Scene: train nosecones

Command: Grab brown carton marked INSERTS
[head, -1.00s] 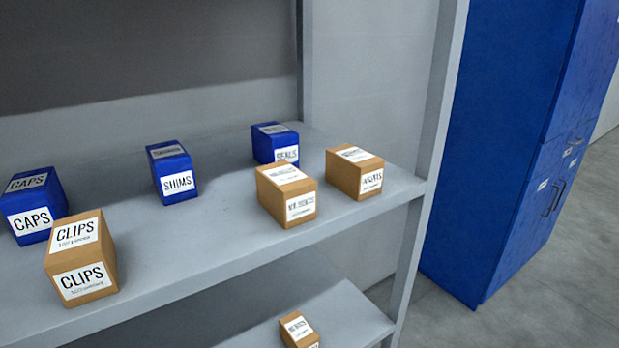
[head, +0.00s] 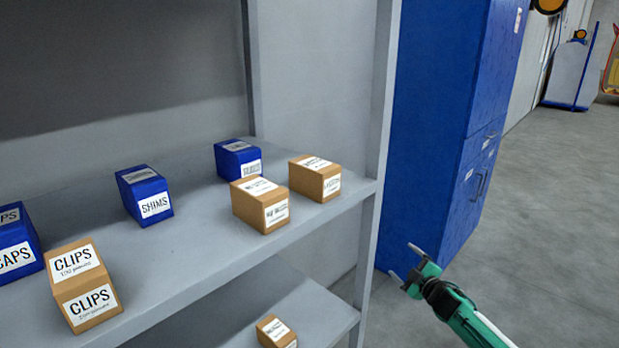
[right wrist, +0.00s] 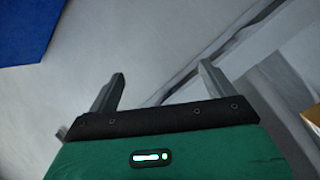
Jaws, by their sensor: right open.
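Two brown cartons stand side by side near the right end of the upper shelf. The rightmost brown carton (head: 308,180) has a white label that is blurred but looks like INSERTS. The brown carton to its left (head: 250,211) has a label too blurred to read. My right gripper (head: 404,264) is open and empty, in the air to the right of the shelf post, well apart from the cartons. The right wrist view shows its two spread fingers (right wrist: 160,76) with nothing between them. My left gripper is not in view.
The upper shelf (head: 200,245) also holds a brown CLIPS carton (head: 72,264) and blue boxes, including SHIMS (head: 133,188). A brown carton (head: 268,326) sits on the lower shelf. A grey post (head: 373,150) stands at the shelf's right end, beside a blue cabinet (head: 425,120).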

